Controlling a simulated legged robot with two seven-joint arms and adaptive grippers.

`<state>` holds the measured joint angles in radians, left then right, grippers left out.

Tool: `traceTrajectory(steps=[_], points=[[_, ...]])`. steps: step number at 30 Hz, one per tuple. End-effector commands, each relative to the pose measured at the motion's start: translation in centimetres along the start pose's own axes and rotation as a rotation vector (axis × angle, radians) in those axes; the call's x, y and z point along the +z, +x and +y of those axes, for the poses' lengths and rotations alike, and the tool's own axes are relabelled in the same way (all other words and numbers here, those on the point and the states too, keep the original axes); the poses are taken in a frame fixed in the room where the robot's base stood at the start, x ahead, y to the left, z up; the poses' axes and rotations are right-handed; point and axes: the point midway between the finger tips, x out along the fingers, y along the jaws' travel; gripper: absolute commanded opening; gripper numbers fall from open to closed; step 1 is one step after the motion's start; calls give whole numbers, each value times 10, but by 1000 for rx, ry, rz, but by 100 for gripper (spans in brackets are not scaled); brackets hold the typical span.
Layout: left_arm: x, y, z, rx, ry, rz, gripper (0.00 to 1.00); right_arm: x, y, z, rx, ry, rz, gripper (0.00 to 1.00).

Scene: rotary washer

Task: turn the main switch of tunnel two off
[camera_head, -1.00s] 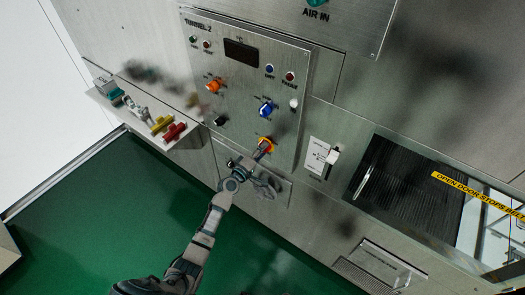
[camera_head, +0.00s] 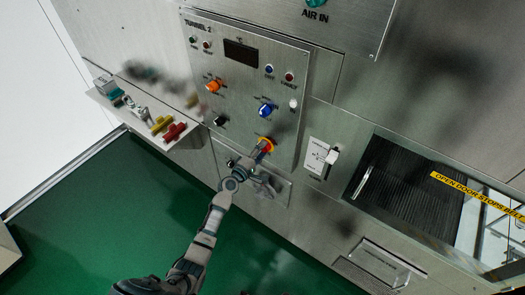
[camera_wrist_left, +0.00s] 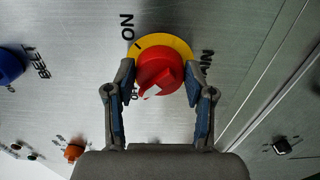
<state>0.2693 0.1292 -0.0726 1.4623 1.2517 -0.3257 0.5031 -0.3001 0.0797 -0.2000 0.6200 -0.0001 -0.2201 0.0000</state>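The main switch is a red knob (camera_wrist_left: 165,72) on a yellow disc, on the TUNNEL 2 panel (camera_head: 285,120). In the left wrist view, "ON" is printed at upper left of the disc and another label at right. A label at lower left is partly hidden by a finger. The knob's white mark points to lower left. My left gripper (camera_wrist_left: 160,88) is open, with one finger on each side of the knob; firm contact is not visible. In the head view the switch (camera_head: 266,144) is partly covered by my left gripper (camera_head: 262,154). My right gripper is not in view.
An orange knob (camera_head: 212,86), a blue knob (camera_head: 266,110) and a black knob (camera_head: 220,120) share the panel. A shelf (camera_head: 185,142) with coloured valves juts out at left. Green floor lies below.

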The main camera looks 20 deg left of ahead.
Motion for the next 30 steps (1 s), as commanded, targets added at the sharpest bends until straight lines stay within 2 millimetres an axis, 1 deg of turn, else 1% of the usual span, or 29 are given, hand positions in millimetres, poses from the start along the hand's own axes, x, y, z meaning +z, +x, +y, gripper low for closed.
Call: traceTrajectory(steps=[1,3,11,14,17,20,24,27,30], points=[[-4,0,4,8,3,9,64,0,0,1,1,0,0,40],[-4,0,4,7,3,7,78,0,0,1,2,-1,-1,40],[-1,0,2,3,2,3,78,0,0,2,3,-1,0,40],[0,-4,1,2,2,2,78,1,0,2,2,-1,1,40],[-1,-16,0,1,3,3,78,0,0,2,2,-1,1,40],[0,-36,-1,-1,3,2,78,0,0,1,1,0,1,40],[-2,-68,-2,-1,3,3,78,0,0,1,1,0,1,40],[-2,-88,-2,-1,2,3,78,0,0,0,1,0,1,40],[-3,-104,-2,-1,2,4,78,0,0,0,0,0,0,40]])
